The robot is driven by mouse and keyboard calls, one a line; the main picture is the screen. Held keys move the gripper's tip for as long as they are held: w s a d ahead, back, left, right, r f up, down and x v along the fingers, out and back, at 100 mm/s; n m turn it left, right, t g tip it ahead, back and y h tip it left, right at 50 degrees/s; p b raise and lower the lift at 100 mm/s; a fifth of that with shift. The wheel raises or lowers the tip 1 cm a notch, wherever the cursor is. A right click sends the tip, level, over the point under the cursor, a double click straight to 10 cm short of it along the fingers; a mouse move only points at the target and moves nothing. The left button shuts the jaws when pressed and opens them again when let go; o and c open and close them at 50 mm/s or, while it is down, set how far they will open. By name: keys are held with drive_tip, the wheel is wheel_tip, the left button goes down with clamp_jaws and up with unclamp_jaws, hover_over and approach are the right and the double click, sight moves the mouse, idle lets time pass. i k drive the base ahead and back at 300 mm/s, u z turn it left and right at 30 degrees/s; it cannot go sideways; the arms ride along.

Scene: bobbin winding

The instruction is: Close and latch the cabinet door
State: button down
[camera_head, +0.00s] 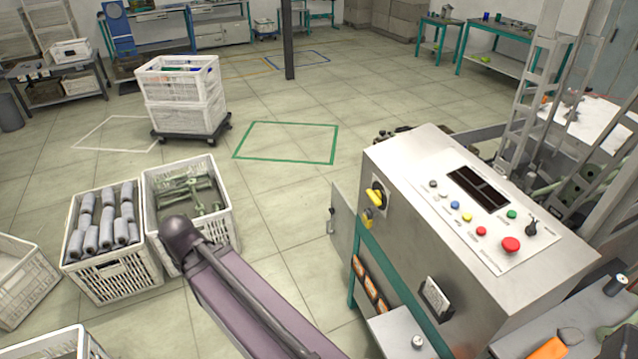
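The grey cabinet door (343,232) stands open, sticking out to the left from the far side of the metal control cabinet (408,232). A small dark handle or latch (331,221) shows near its free left edge. The door's lower part and the opening behind it are largely hidden by the cabinet body. A purple arm link with a dark rounded joint, mine, reaches up from the bottom centre, left of the cabinet and apart from the door in the picture. My gripper is not in this view.
White crates hold grey bobbins (103,222) and greenish metal parts (190,200) at left. Stacked white crates (186,112) stand on a dolly farther back. The floor inside the green outline (288,143) is clear. A red button (511,245) sits on the cabinet's sloped top.

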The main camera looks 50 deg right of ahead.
sight(342, 225)
drive_tip(key=z, duration=0.3)
drive_tip(key=i, duration=0.75)
drive_tip(key=z, duration=0.7)
drive_tip(key=i, duration=0.55)
drive_tip(key=z, duration=0.3)
